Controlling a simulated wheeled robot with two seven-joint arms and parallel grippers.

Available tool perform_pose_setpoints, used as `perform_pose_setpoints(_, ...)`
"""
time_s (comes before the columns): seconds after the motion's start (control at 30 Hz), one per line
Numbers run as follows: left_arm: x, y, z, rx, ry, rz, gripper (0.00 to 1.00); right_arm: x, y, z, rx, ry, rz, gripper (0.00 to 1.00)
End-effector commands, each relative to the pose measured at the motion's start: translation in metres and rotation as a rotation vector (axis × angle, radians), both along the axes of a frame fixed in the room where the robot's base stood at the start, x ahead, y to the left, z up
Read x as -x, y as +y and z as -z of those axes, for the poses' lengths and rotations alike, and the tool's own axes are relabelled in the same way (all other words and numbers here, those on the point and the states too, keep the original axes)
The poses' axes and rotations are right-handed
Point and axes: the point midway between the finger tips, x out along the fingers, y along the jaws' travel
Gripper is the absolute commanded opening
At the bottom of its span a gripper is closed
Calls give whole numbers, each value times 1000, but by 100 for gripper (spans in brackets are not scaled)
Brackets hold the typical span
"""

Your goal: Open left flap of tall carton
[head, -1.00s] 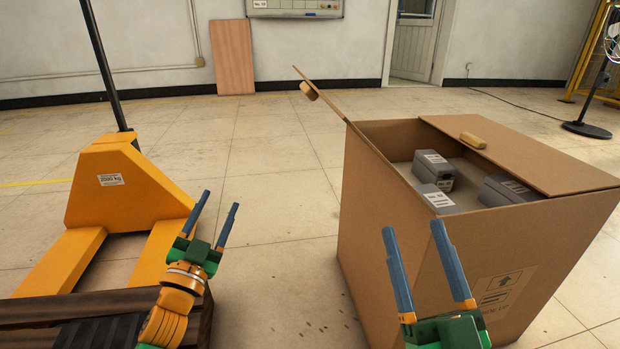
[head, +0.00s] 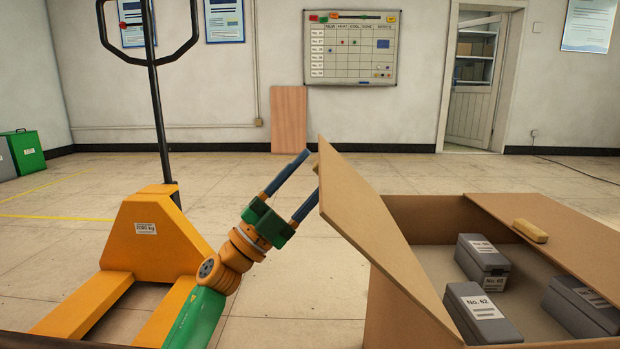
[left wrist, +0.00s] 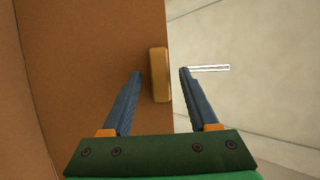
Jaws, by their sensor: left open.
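The tall carton (head: 382,310) stands at the right in the head view, partly cut off. Its left flap (head: 365,215) is raised and leans outward to the left, its inner face towards me. My left gripper (head: 311,174) is open at the flap's outer left side, with the fingertips partly behind its edge. In the left wrist view the flap (left wrist: 105,50) fills the left half. Its yellowish block handle (left wrist: 160,75) lies between the open fingers (left wrist: 159,74), with a visible gap to the right finger. Contact with the left finger is unclear. My right gripper is out of view.
Grey boxes (head: 482,258) sit inside the carton. A yellow pallet truck (head: 150,240) stands left of my arm. Bare floor (head: 290,300) lies between truck and carton.

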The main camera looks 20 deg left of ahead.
Motion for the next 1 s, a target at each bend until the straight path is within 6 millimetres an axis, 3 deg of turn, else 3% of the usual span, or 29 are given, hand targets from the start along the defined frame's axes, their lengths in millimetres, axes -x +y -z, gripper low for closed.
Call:
perform_pose_setpoints(0.03,0,0,0,0,0,0,60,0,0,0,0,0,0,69)
perform_pose_setpoints(0.2,0,0,0,0,0,0,14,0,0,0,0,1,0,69)
perform_pose_setpoints(0.27,0,0,0,1,1,1,0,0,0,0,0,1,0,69)
perform_pose_setpoints(1.0,0,0,0,2,1,0,0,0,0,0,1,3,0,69)
